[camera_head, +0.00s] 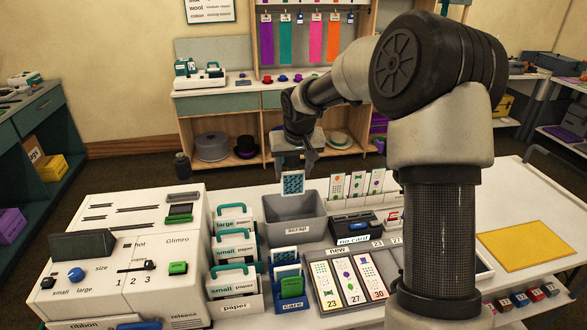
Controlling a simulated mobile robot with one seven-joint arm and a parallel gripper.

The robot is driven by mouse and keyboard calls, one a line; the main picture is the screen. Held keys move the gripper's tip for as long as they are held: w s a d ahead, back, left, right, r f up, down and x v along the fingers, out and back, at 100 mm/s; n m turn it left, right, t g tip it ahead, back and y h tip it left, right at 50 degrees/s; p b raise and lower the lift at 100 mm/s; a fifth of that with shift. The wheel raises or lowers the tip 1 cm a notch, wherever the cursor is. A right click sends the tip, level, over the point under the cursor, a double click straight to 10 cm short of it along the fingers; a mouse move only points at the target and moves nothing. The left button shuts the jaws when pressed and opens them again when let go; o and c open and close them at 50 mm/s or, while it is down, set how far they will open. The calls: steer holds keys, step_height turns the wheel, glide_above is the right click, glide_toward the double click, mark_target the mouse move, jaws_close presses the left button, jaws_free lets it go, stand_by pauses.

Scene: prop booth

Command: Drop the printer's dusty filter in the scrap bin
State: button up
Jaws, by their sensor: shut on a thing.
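My gripper (294,165) is shut on a small square filter (292,184) with a white rim and a dark, teal-flecked face. The filter hangs upright below the fingers, and in the picture it shows at the back rim of the grey scrap bin (293,234). Its exact height over the bin is hard to tell. The bin is open-topped, labelled "scrap", and its visible inside looks empty.
Paper holders with teal handles (236,252) stand left of the bin, and a blue "care" holder (291,286) stands in front. A dark "no card" device (354,228) and card racks (350,278) are at the right. A yellow sheet (525,246) lies on the far-right tabletop.

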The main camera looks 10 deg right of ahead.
mark_target(293, 193)
steer(key=shift+f+b, duration=2.75)
steer(key=shift+f, duration=1.25)
steer(key=o, duration=0.8)
steer(key=shift+c, duration=0.2)
steer(key=p+v, duration=0.1)
steer(key=v, duration=1.6)
steer(key=shift+r, duration=0.3)
